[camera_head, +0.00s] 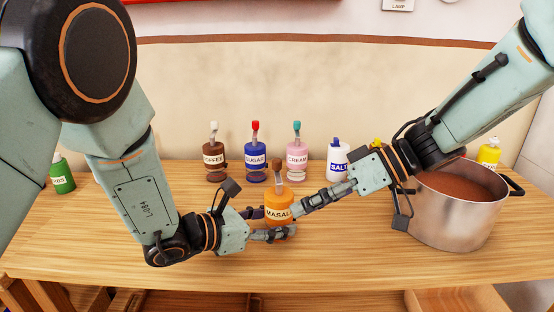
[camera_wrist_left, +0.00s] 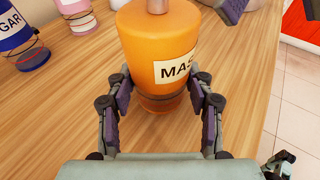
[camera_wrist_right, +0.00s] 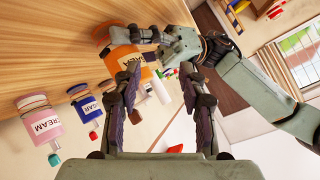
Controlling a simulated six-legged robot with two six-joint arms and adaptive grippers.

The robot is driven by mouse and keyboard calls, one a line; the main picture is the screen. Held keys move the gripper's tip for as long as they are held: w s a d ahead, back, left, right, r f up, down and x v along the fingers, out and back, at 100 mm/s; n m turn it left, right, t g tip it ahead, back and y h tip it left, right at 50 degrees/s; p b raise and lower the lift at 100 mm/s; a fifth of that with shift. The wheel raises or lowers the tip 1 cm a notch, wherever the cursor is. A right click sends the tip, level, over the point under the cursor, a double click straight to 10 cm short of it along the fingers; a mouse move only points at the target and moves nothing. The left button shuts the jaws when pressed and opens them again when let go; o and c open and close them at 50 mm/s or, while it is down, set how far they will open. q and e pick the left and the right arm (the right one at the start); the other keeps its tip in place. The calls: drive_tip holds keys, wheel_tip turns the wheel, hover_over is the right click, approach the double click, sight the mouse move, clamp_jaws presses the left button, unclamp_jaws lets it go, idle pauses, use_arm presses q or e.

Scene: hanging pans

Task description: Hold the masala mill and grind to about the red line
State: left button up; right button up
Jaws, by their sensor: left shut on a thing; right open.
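The orange masala mill (camera_head: 279,207) stands upright near the middle of the table, with a brown-tipped crank (camera_head: 277,170) on top. My left gripper (camera_head: 276,226) is shut on its lower part; in the left wrist view one finger lies on each side of the mill (camera_wrist_left: 160,45). The mill's lower section is dark and partly hidden by the fingers; I cannot make out a red line. My right gripper (camera_head: 300,205) is open and empty, with its fingers at the mill's right side. In the right wrist view the mill (camera_wrist_right: 124,60) shows beyond the fingers.
The coffee (camera_head: 214,160), sugar (camera_head: 255,163) and cream (camera_head: 297,162) mills stand behind. A salt bottle (camera_head: 338,160) is right of them. A steel pot (camera_head: 460,215) with brown contents stands at the right, below my right arm. A green bottle (camera_head: 62,175) is far left. The front table edge is clear.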

sight(279, 159)
drive_tip(key=w+d+r+n+t+y, duration=0.1)
drive_tip(key=w+d+r+n+y, duration=0.1)
drive_tip(key=w+d+r+n, duration=0.5)
drive_tip(key=shift+m, duration=0.3)
drive_tip(key=x, duration=0.4)
drive_tip(key=w+r+x, duration=0.1)
drive_tip(key=x, duration=0.8)
drive_tip(key=shift+w+a+r, duration=0.15)
drive_tip(key=shift+w+a, duration=0.1)
drive_tip(key=shift+a, duration=0.3)
drive_tip(key=shift+t, duration=0.3)
clamp_jaws()
